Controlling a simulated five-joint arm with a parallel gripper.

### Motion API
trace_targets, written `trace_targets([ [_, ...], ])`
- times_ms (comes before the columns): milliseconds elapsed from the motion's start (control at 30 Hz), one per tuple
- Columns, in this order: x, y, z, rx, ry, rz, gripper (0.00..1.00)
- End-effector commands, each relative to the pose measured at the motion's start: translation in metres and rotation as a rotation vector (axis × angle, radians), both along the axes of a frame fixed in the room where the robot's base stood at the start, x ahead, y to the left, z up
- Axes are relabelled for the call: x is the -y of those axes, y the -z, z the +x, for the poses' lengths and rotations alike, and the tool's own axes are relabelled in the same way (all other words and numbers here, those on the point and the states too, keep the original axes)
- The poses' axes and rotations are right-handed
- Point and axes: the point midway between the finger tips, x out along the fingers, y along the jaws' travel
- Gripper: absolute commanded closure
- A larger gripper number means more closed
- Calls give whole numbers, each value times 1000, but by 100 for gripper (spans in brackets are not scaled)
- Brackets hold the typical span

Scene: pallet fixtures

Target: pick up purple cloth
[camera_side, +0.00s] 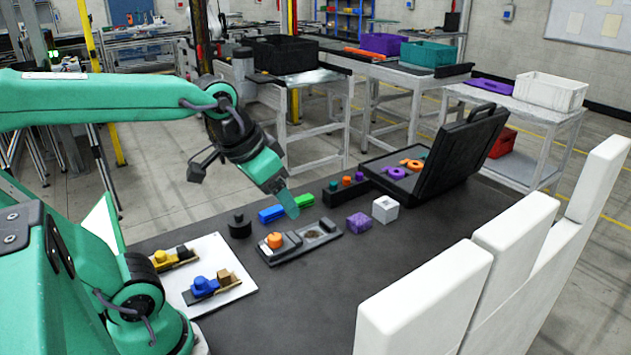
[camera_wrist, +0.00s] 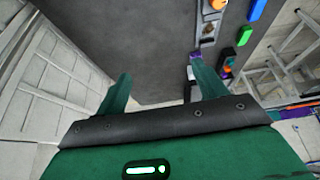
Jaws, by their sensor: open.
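A purple, mottled, block-shaped thing (camera_side: 359,222) lies on the dark table, just left of a white cube (camera_side: 385,209). It may be the folded purple cloth; I cannot tell from its shape. My gripper (camera_side: 289,208) hangs above the table, left of the purple thing and apart from it. In the wrist view my gripper (camera_wrist: 162,72) has its two fingers wide apart, with bare dark table between them. A small purple patch (camera_wrist: 190,73) shows beside the right finger, partly hidden.
A grey fixture (camera_side: 315,242) with an orange part stands below my gripper. Blue (camera_side: 271,214) and green (camera_side: 303,201) blocks sit behind it. An open black case (camera_side: 466,145) stands at the back right. White panels (camera_side: 425,300) edge the right side.

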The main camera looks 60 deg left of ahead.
Motion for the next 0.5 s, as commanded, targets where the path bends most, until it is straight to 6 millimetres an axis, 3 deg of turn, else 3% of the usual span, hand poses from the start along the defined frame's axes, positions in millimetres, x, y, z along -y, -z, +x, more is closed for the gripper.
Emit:
trace_targets([
  [500, -23, -6, 99, -126, -19, 8, 29],
])
